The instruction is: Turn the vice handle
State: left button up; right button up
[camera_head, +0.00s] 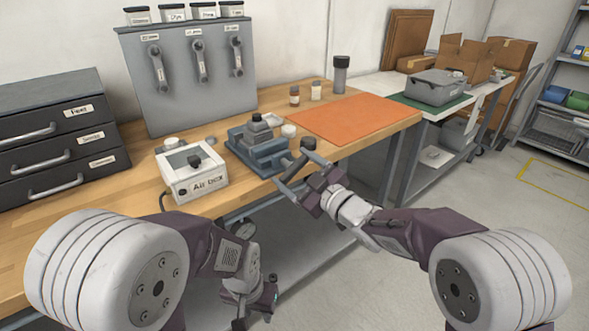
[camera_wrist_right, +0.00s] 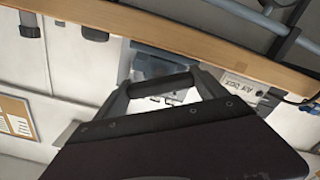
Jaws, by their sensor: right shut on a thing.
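The blue-grey vice (camera_head: 262,154) stands at the front edge of the wooden bench, with a grey block in its jaws. Its handle (camera_head: 308,143) is at the front right of the vice, with a dark, round end. My right gripper (camera_head: 292,175) is at the handle and shut on it, just off the bench edge. In the right wrist view a dark bar (camera_wrist_right: 160,86) spans between the fingers, with part of the vice (camera_wrist_right: 155,62) behind it. My left gripper (camera_head: 250,303) hangs low in front of the bench, away from the vice; its jaw opening is unclear.
The white air box (camera_head: 193,177) stands left of the vice. An orange mat (camera_head: 345,118) covers the bench to the right. Small bottles (camera_head: 294,95) and a dark cylinder (camera_head: 340,75) stand behind. A grey drawer unit (camera_head: 58,135) is at the left.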

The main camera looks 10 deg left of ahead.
jog(key=shift+f, duration=0.1)
jog(key=o, duration=1.3)
jog(key=v, duration=0.2)
jog(key=shift+s+d, duration=0.2)
jog(key=shift+d, duration=0.05)
jog(key=b+v, duration=0.3)
jog(key=v, duration=0.3)
jog(key=shift+s+d, duration=0.15)
jog(key=shift+d, duration=0.05)
